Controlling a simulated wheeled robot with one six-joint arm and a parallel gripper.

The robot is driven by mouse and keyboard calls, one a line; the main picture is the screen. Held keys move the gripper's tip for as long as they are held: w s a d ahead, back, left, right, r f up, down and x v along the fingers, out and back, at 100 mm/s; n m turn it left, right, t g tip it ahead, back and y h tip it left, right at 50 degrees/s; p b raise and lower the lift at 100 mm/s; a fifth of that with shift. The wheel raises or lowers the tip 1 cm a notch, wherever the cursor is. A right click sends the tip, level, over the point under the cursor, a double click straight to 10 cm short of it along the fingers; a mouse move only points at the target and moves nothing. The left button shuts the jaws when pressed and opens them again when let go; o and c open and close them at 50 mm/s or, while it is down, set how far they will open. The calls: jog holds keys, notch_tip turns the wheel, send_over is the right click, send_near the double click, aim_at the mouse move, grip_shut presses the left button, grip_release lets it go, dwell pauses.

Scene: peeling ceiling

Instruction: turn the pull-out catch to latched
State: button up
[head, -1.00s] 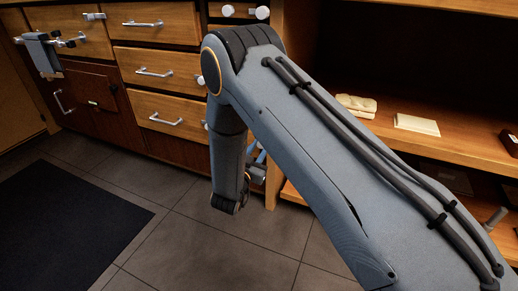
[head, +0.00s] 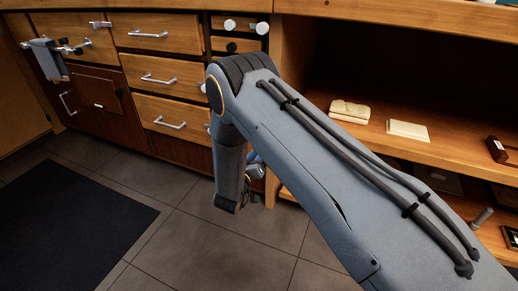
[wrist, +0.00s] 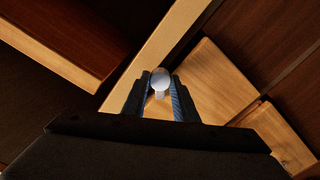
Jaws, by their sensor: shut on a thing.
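In the wrist view, a round silver knob (wrist: 160,77) with a short pale piece below it sits between the two blue-lined fingers of my gripper (wrist: 161,96). I take this knob to be the pull-out catch. The fingers are shut on it, one on each side. Its setting, latched or not, cannot be told from this view. In the head view, my arm hides the fingers and the held knob; only part of the wrist shows beside the cabinet's lower edge.
Wooden drawers with bar handles (head: 159,80) line the left, and two pale round knobs (head: 262,28) sit above my elbow. An open shelf (head: 455,140) on the right holds a folded cloth (head: 350,111) and a pale block (head: 408,130). A dark mat (head: 70,225) lies on clear floor.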

jog(key=n+p, duration=0.3)
jog(key=n, duration=0.6)
jog(key=shift+a+n+h, duration=0.1)
jog(key=shift+n+h, duration=0.2)
jog(key=shift+n, duration=0.1)
dwell(0.4)
jog(key=o, duration=1.1)
jog(key=shift+c, duration=0.2)
jog(key=p+v, duration=0.1)
jog(key=v, duration=0.6)
jog(key=shift+s+a+r+p, duration=0.15)
jog(key=shift+s+p, duration=0.2)
jog(key=shift+p, duration=0.05)
